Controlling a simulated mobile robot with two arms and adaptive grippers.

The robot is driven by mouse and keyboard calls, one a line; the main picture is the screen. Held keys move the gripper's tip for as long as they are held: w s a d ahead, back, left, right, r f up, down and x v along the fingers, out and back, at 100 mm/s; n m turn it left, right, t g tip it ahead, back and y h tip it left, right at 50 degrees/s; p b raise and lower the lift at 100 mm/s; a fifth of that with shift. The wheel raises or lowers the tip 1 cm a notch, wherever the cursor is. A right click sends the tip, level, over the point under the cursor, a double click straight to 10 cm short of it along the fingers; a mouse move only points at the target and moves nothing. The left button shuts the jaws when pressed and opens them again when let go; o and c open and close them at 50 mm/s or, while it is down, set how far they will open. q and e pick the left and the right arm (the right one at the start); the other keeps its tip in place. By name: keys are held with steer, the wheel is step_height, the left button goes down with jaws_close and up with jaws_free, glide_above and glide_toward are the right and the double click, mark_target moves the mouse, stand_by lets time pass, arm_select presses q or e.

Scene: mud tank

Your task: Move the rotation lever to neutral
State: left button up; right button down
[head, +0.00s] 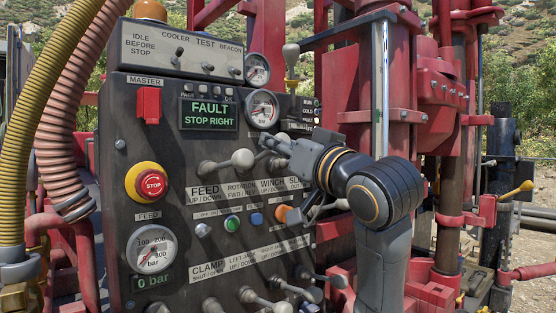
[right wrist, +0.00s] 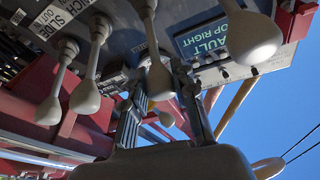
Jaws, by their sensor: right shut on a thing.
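The rotation lever (right wrist: 159,80) is a grey metal lever with a pale, rounded knob. In the right wrist view its knob sits between the two fingers of my right gripper (right wrist: 160,92), which is shut on it. In the head view my right gripper (head: 276,143) reaches in from the right to the row of levers under the gauge. There it hides most of the rotation lever. The feed lever (head: 242,159) stands just left of the fingers and also shows in the right wrist view (right wrist: 254,40). My left gripper is not in view.
The dark control panel (head: 160,92) has a red stop button (head: 151,184) and a display (head: 208,114) reading "FAULT STOP RIGHT". The winch lever (right wrist: 85,96) and slide lever (right wrist: 49,110) are close by. More levers (head: 248,294) line the bottom. Hoses (head: 72,120) hang left.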

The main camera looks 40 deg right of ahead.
steer(key=shift+s+f+t+b, duration=0.2)
steer(key=shift+f+t+b, duration=0.3)
steer(key=shift+f+b, duration=0.5)
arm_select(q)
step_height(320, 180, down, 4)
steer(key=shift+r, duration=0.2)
arm_select(e)
steer(key=shift+s+f, duration=0.15)
steer(key=shift+f, duration=0.15)
steer(key=c, duration=1)
jaws_free()
steer(key=shift+c, duration=0.2)
